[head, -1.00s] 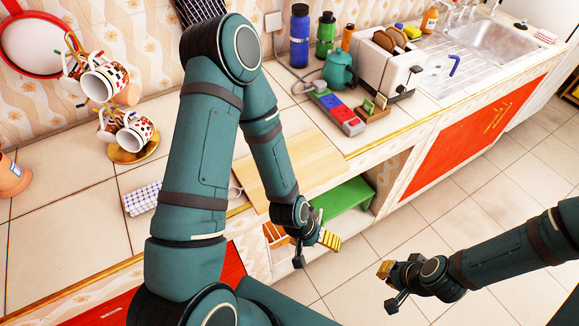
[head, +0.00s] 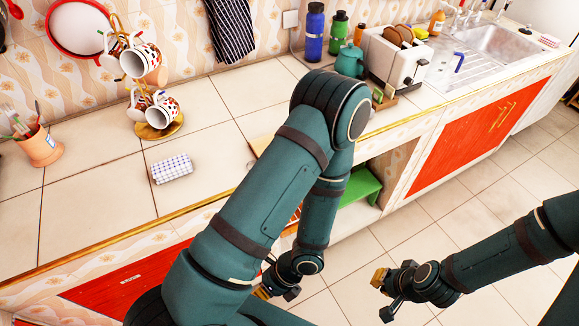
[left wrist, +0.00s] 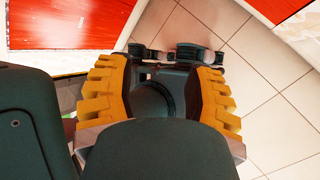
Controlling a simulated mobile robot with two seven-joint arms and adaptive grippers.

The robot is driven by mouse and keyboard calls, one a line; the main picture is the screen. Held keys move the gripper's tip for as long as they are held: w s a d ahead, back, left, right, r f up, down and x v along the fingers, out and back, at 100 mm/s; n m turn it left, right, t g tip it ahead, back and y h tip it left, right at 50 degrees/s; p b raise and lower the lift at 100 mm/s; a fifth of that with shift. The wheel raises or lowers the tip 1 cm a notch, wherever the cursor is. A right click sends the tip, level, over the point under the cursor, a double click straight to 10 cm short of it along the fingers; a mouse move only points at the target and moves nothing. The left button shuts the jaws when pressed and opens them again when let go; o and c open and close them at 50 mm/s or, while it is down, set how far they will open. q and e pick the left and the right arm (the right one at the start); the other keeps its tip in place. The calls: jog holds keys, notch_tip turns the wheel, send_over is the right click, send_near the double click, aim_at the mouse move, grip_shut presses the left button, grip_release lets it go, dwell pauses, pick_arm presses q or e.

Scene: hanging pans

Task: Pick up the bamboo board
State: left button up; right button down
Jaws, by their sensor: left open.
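The bamboo board is mostly hidden behind my left arm in the head view. Only a pale wooden sliver (head: 259,146) of it shows on the tiled counter, left of the arm. My left gripper (head: 274,293) hangs low in front of the counter, over the floor side and apart from the board. In the left wrist view its yellow ribbed fingers (left wrist: 160,100) stand wide apart with nothing between them. My right gripper (head: 384,295) is over the floor at the lower right, its fingers apart and empty.
A green stool (head: 361,187) sits under the counter. The counter's left part is largely clear.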

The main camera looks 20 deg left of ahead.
pick_arm(q)
jog(key=w+a+r+m+t+y, duration=0.2)
jog(key=w+a+m+t+y, duration=0.1)
jog(key=w+m+t+y, duration=0.25)
jog(key=w+a+r+m+t+y, duration=0.2)
jog(key=w+a+m+t, duration=0.15)
jog(key=w+m, duration=0.45)
jog(key=w+d+r+m+t+h+b, duration=0.2)
jog(key=w+d+r+m+t+h, duration=0.4)
jog(key=w+d+m+t, duration=0.65)
jog(key=shift+w+a+r+m+t+h+b, duration=0.15)
jog(key=shift+w+a+m, duration=0.6)
jog(key=shift+w, duration=1.1)
jog(key=shift+w+a+m+t+h+b, duration=0.15)
jog(key=shift+w+a+m, duration=0.1)
jog(key=shift+w+a, duration=1.3)
jog(key=shift+w+a+r+m+t+h+b, duration=0.15)
jog(key=shift+w+a+m, duration=0.4)
jog(key=shift+w, duration=1.65)
jog(key=shift+f, duration=0.1)
grip_shut()
pick_arm(e)
jog(key=f, duration=0.3)
jog(key=shift+s+a, duration=0.35)
